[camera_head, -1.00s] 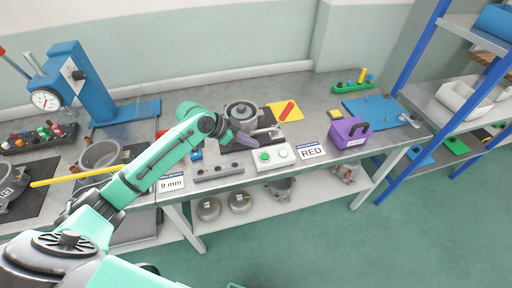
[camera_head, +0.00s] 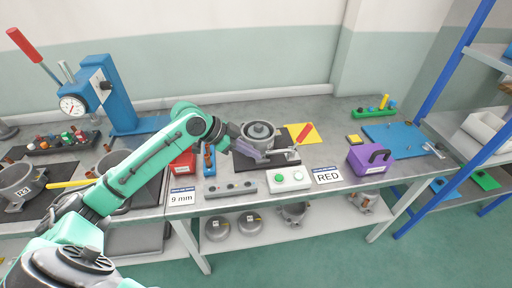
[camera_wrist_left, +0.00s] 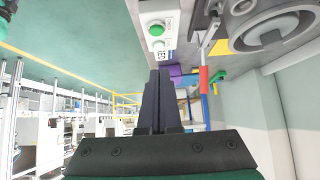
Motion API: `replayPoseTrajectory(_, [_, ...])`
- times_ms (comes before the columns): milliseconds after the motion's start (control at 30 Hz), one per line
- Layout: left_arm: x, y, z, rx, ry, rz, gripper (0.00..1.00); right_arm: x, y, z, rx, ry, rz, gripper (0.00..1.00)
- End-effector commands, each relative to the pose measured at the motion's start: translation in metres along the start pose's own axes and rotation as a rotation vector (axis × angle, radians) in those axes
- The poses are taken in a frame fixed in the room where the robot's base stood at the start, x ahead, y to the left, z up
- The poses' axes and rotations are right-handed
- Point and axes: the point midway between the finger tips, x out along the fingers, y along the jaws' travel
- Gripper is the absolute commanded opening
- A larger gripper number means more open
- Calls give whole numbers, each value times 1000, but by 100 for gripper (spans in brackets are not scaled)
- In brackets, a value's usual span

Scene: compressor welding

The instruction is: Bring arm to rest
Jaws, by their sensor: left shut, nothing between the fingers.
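My left arm (camera_head: 150,163) reaches in from the left over the workbench (camera_head: 235,112). Its left gripper (camera_head: 262,157) is shut and empty, just in front of and to the left of a grey compressor part (camera_head: 258,131) in a fixture. In the head view I cannot tell whether it touches the fixture. In the left wrist view the dark fingers (camera_wrist_left: 159,74) are together with nothing between them. The compressor part (camera_wrist_left: 265,25) shows at upper right there, apart from the fingers. My right gripper is not in view.
A button box (camera_head: 289,178), a grey block (camera_head: 230,189) and a purple case (camera_head: 369,157) line the front. A red-handled clamp (camera_head: 303,135) stands beside the fixture. A blue press (camera_head: 113,95) is at left. A blue-framed shelf (camera_head: 447,70) is at right.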

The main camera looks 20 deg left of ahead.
Motion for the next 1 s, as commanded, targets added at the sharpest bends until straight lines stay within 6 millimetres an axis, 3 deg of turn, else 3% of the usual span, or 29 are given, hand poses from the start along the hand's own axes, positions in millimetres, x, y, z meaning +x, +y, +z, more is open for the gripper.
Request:
replayPoseTrajectory(167, [1, 1, 0, -1, -1, 1, 0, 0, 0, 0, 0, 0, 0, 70])
replayPoseTrajectory(233, [10, 8, 7, -10, -16, 7, 0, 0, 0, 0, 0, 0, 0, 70])
replayPoseTrajectory(400, [58, 64, 58, -112, -140, -20, 0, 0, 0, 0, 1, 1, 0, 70])
replayPoseTrajectory(500, [66, 92, 88, -218, -213, -88, 0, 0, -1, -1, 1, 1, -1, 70])
replayPoseTrajectory(667, [56, 121, 127, -395, -308, -215, 0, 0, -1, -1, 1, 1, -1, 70])
replayPoseTrajectory(933, [4, 162, 191, -718, -484, -451, 0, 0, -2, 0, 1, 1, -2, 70])
replayPoseTrajectory(1000, [22, 157, 206, -717, -499, -451, 0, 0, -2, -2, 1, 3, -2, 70])
